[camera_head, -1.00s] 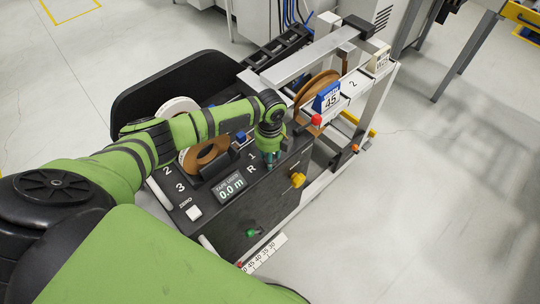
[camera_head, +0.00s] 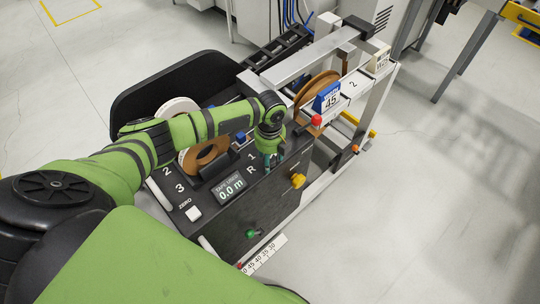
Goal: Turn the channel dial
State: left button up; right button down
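I cannot make out the channel dial for certain; my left gripper covers part of the panel beside the 1 and R labels. My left gripper (camera_head: 273,161) points down there, with its fingers slightly apart and nothing visible between them. Whether it touches anything is unclear. My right gripper is not in view.
A yellow knob (camera_head: 298,181) and a green knob (camera_head: 252,233) are on the machine's front face. Brown tape rolls (camera_head: 206,155) sit behind.

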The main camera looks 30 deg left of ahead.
pick_arm(q)
jog(key=shift+w+r, duration=0.15)
notch_tip(320, 180, up, 12)
dwell(0.6)
jog(key=shift+f, duration=0.2)
